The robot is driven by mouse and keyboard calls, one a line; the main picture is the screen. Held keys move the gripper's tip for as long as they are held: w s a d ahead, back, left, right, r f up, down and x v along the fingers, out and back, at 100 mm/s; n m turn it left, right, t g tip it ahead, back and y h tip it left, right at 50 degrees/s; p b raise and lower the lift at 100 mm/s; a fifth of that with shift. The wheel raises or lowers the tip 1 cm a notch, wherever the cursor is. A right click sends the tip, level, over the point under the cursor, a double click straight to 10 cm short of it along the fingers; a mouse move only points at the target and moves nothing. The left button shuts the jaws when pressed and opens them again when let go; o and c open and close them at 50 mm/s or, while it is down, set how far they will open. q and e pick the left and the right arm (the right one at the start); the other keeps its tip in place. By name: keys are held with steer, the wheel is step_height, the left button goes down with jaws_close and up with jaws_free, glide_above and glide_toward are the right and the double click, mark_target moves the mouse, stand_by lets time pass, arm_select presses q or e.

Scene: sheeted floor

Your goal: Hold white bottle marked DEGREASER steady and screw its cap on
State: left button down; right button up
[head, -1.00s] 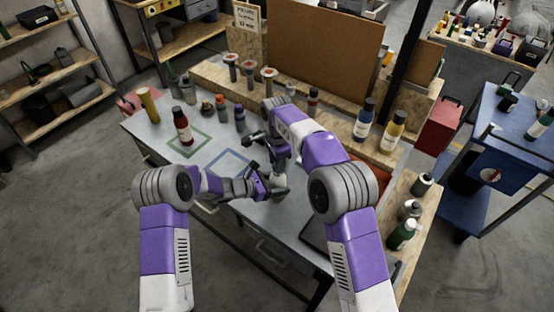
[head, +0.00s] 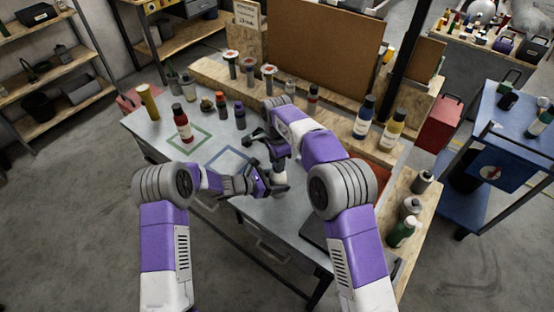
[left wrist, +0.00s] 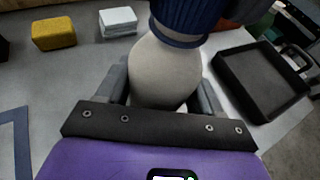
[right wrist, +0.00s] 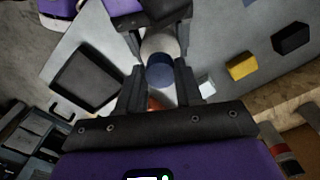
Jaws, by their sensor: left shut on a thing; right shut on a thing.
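The white bottle (left wrist: 165,72) stands between the fingers of my left gripper (head: 268,184), which is shut on its body. In the left wrist view a ridged blue cap (left wrist: 186,22) sits at the bottle's top. My right gripper (right wrist: 160,88) comes from above and is shut on the blue cap (right wrist: 160,72), with the white bottle below it in the right wrist view. In the head view the bottle (head: 280,177) is mostly hidden by my grippers. No lettering on it is readable, and I cannot tell how far the cap is threaded.
A black tray (left wrist: 252,100) lies beside the bottle. A yellow block (left wrist: 53,33) and a white block (left wrist: 118,21) lie on the bench. The blue outlined square (head: 209,165) looks empty.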

steer(key=m, duration=0.4)
steer(key=shift+w, duration=0.1)
steer(key=m, duration=1)
steer(key=shift+w+m, duration=0.1)
steer(key=shift+m, duration=0.2)
steer(key=m, duration=0.4)
steer(key=shift+d+m, duration=0.1)
steer(key=shift+m, duration=0.3)
steer(key=o, duration=1)
